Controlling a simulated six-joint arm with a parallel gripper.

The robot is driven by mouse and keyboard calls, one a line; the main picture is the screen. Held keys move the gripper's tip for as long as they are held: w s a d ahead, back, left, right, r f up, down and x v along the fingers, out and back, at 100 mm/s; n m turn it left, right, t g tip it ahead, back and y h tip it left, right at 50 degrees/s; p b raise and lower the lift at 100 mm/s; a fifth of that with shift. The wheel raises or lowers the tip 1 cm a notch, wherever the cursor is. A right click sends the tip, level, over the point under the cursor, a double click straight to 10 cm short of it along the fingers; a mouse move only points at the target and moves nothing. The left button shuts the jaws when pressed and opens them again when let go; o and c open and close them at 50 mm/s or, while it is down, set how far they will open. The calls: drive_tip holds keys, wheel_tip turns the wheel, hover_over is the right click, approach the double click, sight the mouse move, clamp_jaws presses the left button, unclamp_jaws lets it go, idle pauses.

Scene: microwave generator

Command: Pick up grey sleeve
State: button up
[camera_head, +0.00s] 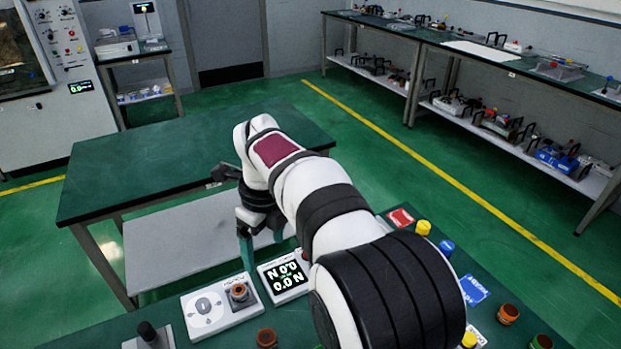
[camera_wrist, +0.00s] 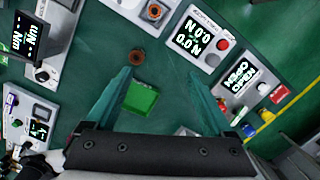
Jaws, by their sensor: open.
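I cannot pick out the grey sleeve with certainty in either view. A small pale round piece (camera_wrist: 263,88) sits by the "OPEN" display unit at the right of the wrist view; I cannot tell whether it is the sleeve. My gripper (camera_head: 262,243) is over the far edge of the near bench, its teal fingers pointing down. In the wrist view my gripper (camera_wrist: 159,78) has its fingers wide apart with nothing held between them. A green block (camera_wrist: 141,97) lies on the bench below, in the gap between the fingers.
A white unit (camera_head: 207,311) carries another brown ring. A display unit (camera_head: 283,275) reads 0.0 N. Yellow (camera_head: 423,228) and blue (camera_head: 447,247) pieces and brown cups (camera_head: 508,314) stand right of my arm. An empty table (camera_head: 150,165) is behind.

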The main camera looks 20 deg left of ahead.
sight(239, 290)
drive_tip(key=a+f+m, duration=0.3)
drive_tip(key=a+f, duration=0.2)
drive_tip(key=a, duration=0.3)
drive_tip(key=f, duration=0.9)
drive_tip(key=w+a+f, duration=0.1)
drive_tip(key=f, duration=0.4)
drive_tip(key=shift+f, duration=0.1)
clamp_jaws()
